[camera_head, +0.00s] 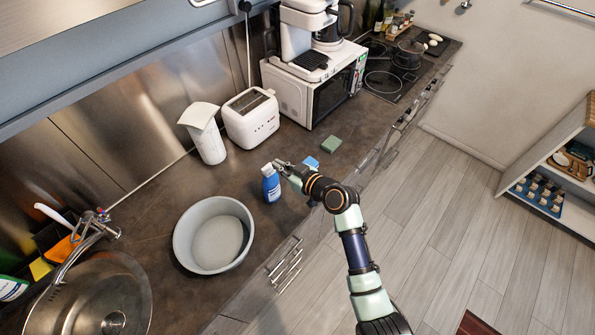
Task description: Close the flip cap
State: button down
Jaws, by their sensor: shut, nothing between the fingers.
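A blue bottle (271,187) with a pale top (267,169) stands upright on the dark counter, between the grey basin and my arm. The top is small in the picture, and I cannot tell whether its flip cap is raised or down. My gripper (277,164) is at the bottle's upper right, close to the top. It is shut with nothing in it. I cannot tell whether the fingertips touch the cap.
A grey round basin (214,236) stands left of the bottle. A blue sponge (311,162) and a green sponge (331,145) lie to the right. A white toaster (251,117), a paper towel roll (207,141) and a microwave (300,88) stand behind. The sink (100,297) is at lower left.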

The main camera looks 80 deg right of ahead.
jog(key=f+v, duration=0.1)
jog(key=v, duration=0.7)
jog(key=shift+s+a, duration=0.25)
jog(key=shift+s, duration=0.1)
jog(key=w+a+r+n+y, duration=0.2)
jog(key=w+a+r+y, duration=0.1)
jog(key=w+a, duration=0.6)
jog(key=w+a+r+n+y, duration=0.25)
jog(key=w+a, duration=0.45)
jog(key=a, duration=0.5)
jog(key=a+r+n+y, duration=0.1)
jog(key=a+r, duration=0.3)
jog(key=a, duration=0.8)
jog(key=a+r+n+y, duration=0.1)
jog(key=a+r, duration=0.2)
jog(key=a, duration=0.8)
notch_tip(320, 180, up, 15)
jog(key=p, duration=1.4)
jog(key=shift+d+p, duration=0.35)
